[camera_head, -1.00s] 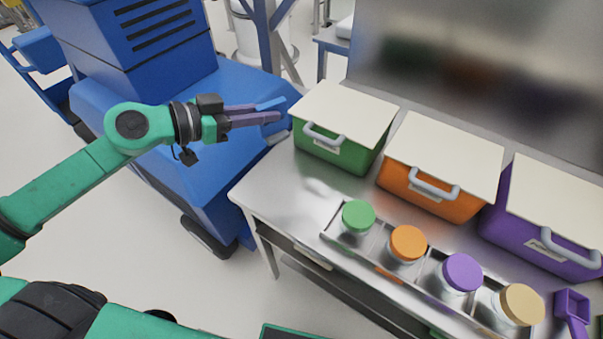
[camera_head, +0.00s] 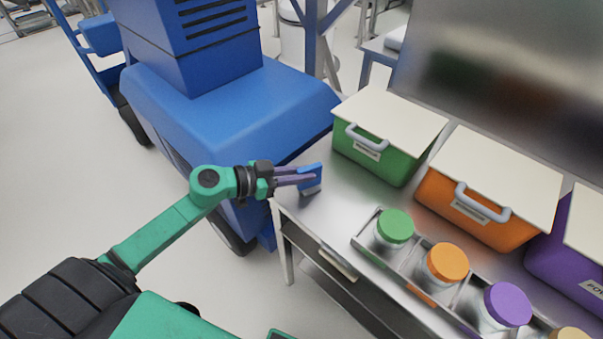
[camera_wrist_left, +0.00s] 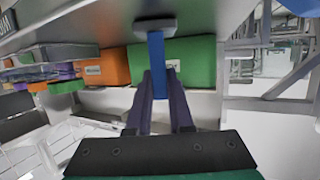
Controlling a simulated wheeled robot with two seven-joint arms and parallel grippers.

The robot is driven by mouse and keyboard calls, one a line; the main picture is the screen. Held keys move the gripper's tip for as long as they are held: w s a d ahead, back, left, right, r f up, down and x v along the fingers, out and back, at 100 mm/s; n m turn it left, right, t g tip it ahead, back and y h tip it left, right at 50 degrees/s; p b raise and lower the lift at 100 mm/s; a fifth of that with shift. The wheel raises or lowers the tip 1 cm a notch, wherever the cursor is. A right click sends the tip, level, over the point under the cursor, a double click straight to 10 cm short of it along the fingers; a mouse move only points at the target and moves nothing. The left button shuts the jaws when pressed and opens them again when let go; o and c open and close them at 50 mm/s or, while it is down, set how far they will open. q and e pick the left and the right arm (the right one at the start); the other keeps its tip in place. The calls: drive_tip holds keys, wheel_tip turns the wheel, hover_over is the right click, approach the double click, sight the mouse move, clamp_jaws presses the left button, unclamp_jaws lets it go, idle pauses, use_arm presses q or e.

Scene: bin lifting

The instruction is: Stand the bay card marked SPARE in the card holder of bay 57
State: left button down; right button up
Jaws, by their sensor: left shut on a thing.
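A blue card (camera_head: 311,177) is held upright between the fingers of my left gripper (camera_head: 296,179) at the near left corner of the steel table. No writing on the card can be read. A small grey card holder (camera_head: 311,191) is directly under the card's lower edge. In the left wrist view the blue card (camera_wrist_left: 156,62) is between the two purple fingers (camera_wrist_left: 158,100), and its end meets the grey holder (camera_wrist_left: 155,24). I cannot tell if it is seated in the slot. No bay number is legible. My right gripper is not in view.
A green bin (camera_head: 385,150), an orange bin (camera_head: 480,205) and a purple bin (camera_head: 560,250) stand along the table's back. A divided tray (camera_head: 372,262) with lidded jars is in front. A blue machine (camera_head: 225,110) stands close behind my left arm.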

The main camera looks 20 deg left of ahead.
use_arm(q)
drive_tip(key=c, duration=0.8)
unclamp_jaws()
drive_tip(key=shift+s, duration=0.1)
